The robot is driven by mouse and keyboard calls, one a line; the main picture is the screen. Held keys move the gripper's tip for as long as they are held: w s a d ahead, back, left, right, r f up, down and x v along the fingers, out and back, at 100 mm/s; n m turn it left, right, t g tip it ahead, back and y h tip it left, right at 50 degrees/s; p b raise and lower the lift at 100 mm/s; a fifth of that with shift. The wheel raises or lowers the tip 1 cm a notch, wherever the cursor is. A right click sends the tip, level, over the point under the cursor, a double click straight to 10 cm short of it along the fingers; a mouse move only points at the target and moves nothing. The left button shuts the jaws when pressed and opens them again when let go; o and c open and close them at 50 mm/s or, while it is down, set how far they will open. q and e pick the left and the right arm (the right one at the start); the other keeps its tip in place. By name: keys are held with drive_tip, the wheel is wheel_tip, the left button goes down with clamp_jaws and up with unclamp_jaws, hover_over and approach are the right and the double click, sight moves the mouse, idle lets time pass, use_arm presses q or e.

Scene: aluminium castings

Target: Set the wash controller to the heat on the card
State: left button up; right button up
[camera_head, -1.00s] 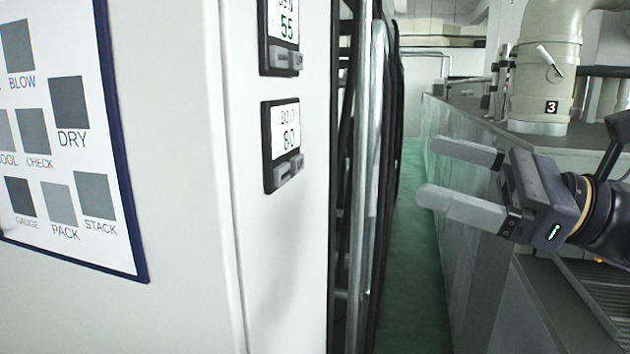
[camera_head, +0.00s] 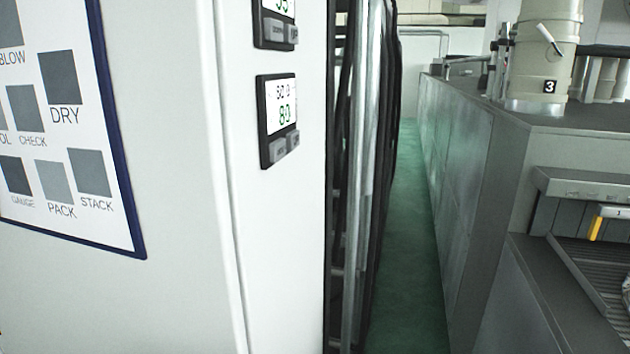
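A black controller (camera_head: 278,120) is mounted on the narrow side face of the white cabinet. Its screen shows a green number that looks like 80, with a smaller dark number above that is too blurred to read surely. Two grey buttons sit under the screen. A second controller (camera_head: 276,32) is above it, cut off by the top edge, with only part of a green number showing. I cannot tell which one is the wash controller. No card with a heat is recognisable. Neither of my grippers is in view.
A blue-edged board (camera_head: 118,185) with grey squares and words such as DRY and PACK is on the white cabinet (camera_head: 185,290). A green floor aisle (camera_head: 405,270) runs between dark uprights and a grey bench (camera_head: 455,150). A pipe marked 3 (camera_head: 545,50) stands on the bench.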

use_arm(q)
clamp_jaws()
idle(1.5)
